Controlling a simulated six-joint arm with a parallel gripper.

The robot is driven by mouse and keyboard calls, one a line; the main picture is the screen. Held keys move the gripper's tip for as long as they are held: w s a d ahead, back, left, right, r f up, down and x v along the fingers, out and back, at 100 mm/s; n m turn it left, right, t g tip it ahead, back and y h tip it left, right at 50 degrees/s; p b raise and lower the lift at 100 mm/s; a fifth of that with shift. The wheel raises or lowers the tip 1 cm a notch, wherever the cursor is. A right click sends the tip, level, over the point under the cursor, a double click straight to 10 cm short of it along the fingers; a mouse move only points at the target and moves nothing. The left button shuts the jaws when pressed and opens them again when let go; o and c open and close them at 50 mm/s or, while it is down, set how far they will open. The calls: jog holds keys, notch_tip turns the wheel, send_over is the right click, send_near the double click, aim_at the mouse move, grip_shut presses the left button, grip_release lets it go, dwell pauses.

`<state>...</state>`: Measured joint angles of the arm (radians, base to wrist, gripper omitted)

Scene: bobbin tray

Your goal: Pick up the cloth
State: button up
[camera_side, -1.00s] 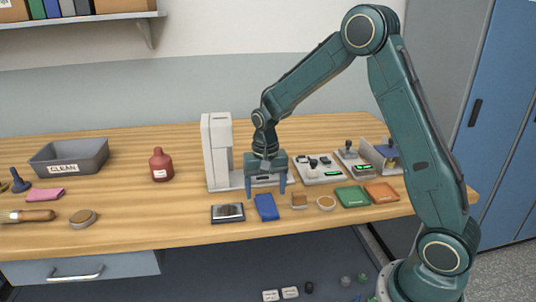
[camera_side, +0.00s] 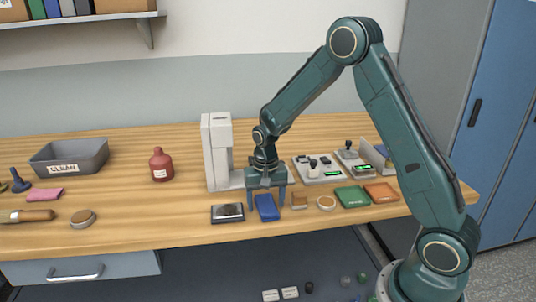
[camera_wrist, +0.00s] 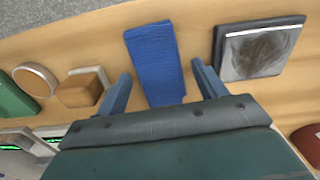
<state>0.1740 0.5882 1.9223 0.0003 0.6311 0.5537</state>
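A blue folded cloth (camera_side: 267,208) lies flat near the front edge of the table. In the wrist view the blue cloth (camera_wrist: 152,60) has a ribbed surface and lies lengthwise between my fingers. My gripper (camera_side: 267,203) is open, pointing down over the cloth, with one finger to each side of it. In the wrist view my gripper (camera_wrist: 161,70) shows a gap between each finger and the cloth. How far the fingertips are above the table is hard to tell.
A dark-framed pad (camera_side: 228,213) lies close left of the cloth. A small brown block (camera_side: 299,201) and a round disc (camera_side: 326,203) lie to its right, then a green pouch (camera_side: 352,196). A white upright device (camera_side: 218,150) stands behind. A pink cloth-like piece (camera_side: 45,195) lies far left.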

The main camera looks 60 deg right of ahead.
jog(key=c, duration=0.8)
jog(key=shift+r, duration=0.15)
notch_tip(320, 180, up, 20)
jog(key=shift+f, duration=0.1)
dwell(0.5)
jog(key=shift+o, duration=1.4)
jog(key=shift+c, duration=1.1)
send_over(266, 202)
jog(key=w+a, duration=0.5)
jog(key=a, duration=0.1)
notch_tip(266, 202, down, 10)
jog(key=shift+s+d+f, duration=0.15)
